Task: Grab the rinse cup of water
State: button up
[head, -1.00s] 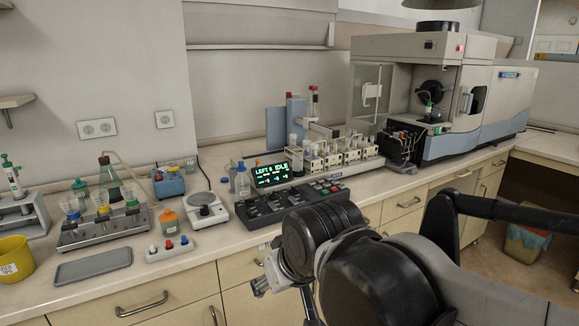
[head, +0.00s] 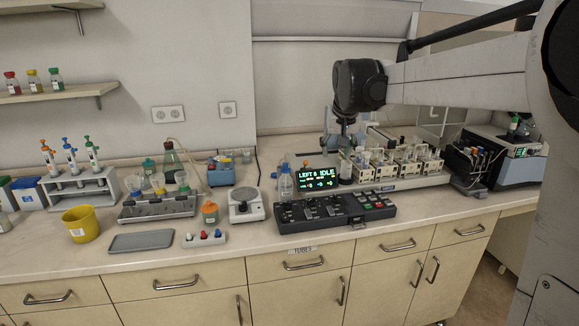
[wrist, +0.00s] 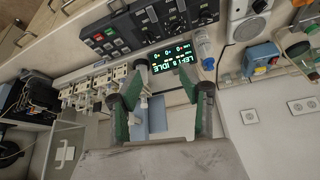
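I cannot make out the cup for certain in the wrist view. The water level is too small to tell.
Autosampler racks (head: 405,160) stand close right of the cup. A clear bottle (head: 285,184) stands left of the display, and a black keypad (head: 335,212) lies in front. The blue sampler tower (wrist: 156,116) shows between my fingers.

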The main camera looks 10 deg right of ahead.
jog(key=w+d+f+m+p, duration=0.1)
jog(key=w+d, duration=0.2)
jog(key=w, duration=0.2)
jog(key=w+d+p, duration=0.2)
jog(key=w+d, duration=0.1)
jog(key=w, duration=0.3)
jog(key=m+g+p, duration=0.1)
jog(key=p, duration=0.1)
send_near(346, 166)
jog(key=shift+h, duration=0.3)
jog(key=x, duration=0.4)
jog(key=p+x, duration=0.1)
jog(key=x, duration=0.1)
jog(key=shift+w+d+f, duration=0.15)
jog(key=shift+w, duration=0.3)
jog(key=shift+w+p+x, duration=0.15)
jog(key=shift+p+x, duration=0.1)
jog(key=shift+x, duration=0.65)
jog(key=shift+w+p+x, duration=0.15)
jog(key=shift+p+x, duration=0.1)
jog(key=shift+x, duration=1.4)
jog(key=shift+c, duration=0.5)
jog(key=c, duration=0.6)
jog(key=shift+c, duration=0.2)
